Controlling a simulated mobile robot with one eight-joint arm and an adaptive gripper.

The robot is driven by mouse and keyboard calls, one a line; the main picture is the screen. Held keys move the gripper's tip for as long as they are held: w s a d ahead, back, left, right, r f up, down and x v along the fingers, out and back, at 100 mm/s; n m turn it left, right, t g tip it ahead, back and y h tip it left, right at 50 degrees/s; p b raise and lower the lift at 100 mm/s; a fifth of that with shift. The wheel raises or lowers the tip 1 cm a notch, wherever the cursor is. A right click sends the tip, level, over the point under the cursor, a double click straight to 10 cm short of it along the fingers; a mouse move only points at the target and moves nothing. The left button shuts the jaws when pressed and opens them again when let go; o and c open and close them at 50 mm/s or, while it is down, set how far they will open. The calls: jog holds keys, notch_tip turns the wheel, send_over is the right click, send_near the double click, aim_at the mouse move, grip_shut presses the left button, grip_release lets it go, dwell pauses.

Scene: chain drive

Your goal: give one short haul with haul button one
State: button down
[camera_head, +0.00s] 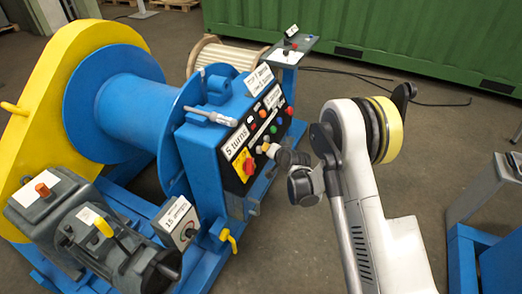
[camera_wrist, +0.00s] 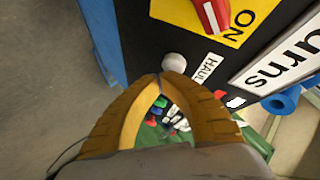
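A pale round button (camera_wrist: 174,62) sits on the dark control panel (camera_wrist: 150,45), beside a white label reading HAUL (camera_wrist: 207,68); any number on it is not readable. My gripper (camera_wrist: 160,79) has its two tan fingers together at the tips, with nothing held between them. The fingertips overlap the button's lower edge in the wrist view; I cannot tell whether they touch it. In the head view my gripper (camera_head: 269,150) is at the front of the panel on the blue winch (camera_head: 205,150), close to the red and yellow switch (camera_head: 247,166).
A red switch handle (camera_wrist: 212,14) on a yellow ON plate is close to the button. A sign reading "5 turns" (camera_head: 237,142) is on the panel. A motor (camera_head: 110,225) with a yellow lever stands at the front left. Open floor (camera_head: 300,235) lies below my arm.

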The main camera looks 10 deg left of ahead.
jog(key=shift+w+a+f, duration=0.15)
jog(key=shift+a+f, duration=0.1)
jog(key=shift+a, duration=0.2)
dwell(2.9)
jog(key=shift+d+r, duration=0.1)
dwell(0.9)
jog(key=shift+s+d+r, duration=0.3)
jog(key=shift+d+r, duration=0.05)
jog(key=shift+d, duration=0.35)
jog(key=shift+s+d+r, duration=0.25)
jog(key=shift+d+r, duration=0.1)
jog(key=shift+d, duration=0.35)
jog(key=shift+s+d+r, duration=0.25)
jog(key=shift+d+r, duration=0.15)
jog(key=shift+d, duration=0.3)
jog(key=shift+s+d+r, duration=0.25)
jog(key=shift+d+r, duration=0.1)
jog(key=shift+d, duration=0.35)
